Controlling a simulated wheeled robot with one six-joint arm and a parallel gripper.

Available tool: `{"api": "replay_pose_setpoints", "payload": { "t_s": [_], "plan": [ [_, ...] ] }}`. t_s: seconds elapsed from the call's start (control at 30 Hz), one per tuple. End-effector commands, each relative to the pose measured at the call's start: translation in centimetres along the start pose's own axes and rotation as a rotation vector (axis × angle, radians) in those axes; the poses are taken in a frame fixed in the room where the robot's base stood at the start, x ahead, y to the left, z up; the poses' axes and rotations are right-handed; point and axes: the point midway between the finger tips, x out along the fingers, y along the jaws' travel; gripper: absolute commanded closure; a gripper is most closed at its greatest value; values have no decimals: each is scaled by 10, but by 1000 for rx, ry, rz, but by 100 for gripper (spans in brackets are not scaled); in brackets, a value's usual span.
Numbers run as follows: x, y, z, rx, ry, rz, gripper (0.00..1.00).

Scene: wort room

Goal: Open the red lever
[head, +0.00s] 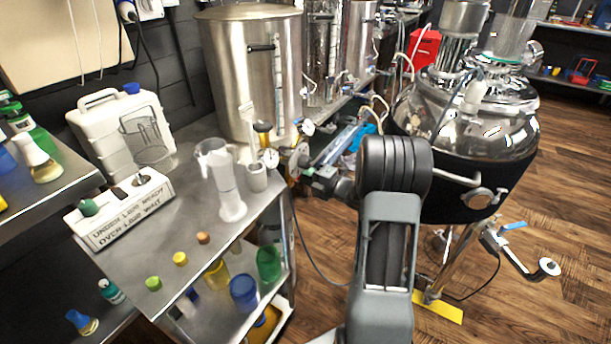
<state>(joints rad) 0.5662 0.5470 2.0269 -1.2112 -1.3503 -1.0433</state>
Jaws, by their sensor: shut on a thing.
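My gripper (312,175) is at the end of my grey arm, which reaches in from the bottom of the head view. It is shut on a small part of the valve fittings (297,160) in front of the tall steel kettle (235,95). This part seems to be the valve's lever, but it is tiny and partly hidden by the jaws. I cannot make out its red colour or how far it is turned. A round gauge (270,158) sits just left of the jaws.
A steel table (170,215) left of my gripper holds a white jug (120,130), a clear cylinder (228,185) and a lettered switch box (120,205). A shiny tank (465,125) with a blue-handled valve (513,226) stands right of my arm. Wooden floor (560,180) is open at right.

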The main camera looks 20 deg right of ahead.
Motion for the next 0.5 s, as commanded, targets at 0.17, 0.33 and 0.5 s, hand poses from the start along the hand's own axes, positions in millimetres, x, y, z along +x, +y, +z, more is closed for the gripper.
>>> {"api": "replay_pose_setpoints", "payload": {
  "t_s": [0.17, 0.33, 0.5],
  "plan": [
    [0, 0, 0, 0, 0, 0, 100],
    [0, 0, 0, 10, 0, 0, 100],
    [0, -3, 0, 67, 0, -1, 100]
  ]
}}
